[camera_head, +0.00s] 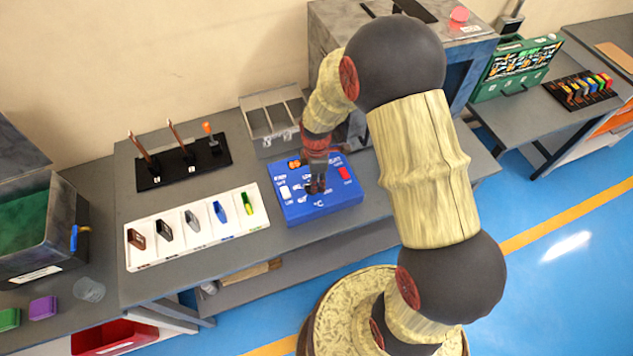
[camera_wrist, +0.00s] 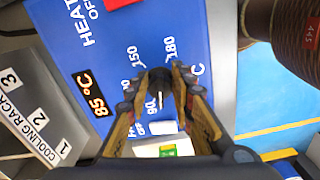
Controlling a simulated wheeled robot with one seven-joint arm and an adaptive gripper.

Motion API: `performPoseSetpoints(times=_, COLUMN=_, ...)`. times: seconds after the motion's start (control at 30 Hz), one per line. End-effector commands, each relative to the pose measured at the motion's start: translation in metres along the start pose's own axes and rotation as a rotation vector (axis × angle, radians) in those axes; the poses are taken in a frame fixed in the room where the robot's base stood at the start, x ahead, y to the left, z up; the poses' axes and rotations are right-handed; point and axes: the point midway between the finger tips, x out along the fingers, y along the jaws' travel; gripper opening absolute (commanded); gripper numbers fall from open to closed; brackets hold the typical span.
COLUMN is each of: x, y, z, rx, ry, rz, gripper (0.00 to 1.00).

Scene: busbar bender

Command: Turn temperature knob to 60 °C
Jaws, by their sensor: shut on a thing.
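The blue control box (camera_head: 318,205) sits on the grey bench in the head view. It also shows in the wrist view (camera_wrist: 62,38), with an orange display (camera_wrist: 94,93) reading 85 °C. My gripper (camera_head: 316,188) points down onto the box face. In the wrist view, my gripper (camera_wrist: 160,78) is shut on the dark temperature knob (camera_wrist: 160,99), which the fingers mostly hide. A light line shows on the knob. The dial marks 90, 150 and 180 show around it. Other marks, including any 60, are covered or unclear.
A red switch (camera_head: 345,174) and a white switch (camera_head: 285,192) are on the box. A white tray (camera_head: 180,258) with several coloured pieces lies left of it. The cooling rack (camera_head: 272,125) stands behind. A black board (camera_head: 160,184) with upright rods is at the back left.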

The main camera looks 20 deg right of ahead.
Motion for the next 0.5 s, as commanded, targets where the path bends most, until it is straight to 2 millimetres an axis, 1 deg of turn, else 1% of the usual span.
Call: performPoseSetpoints(times=0.5, x=-0.0010, y=0.0087, z=-0.0020, rx=-0.468, ry=0.000, rz=0.005, gripper=0.00)
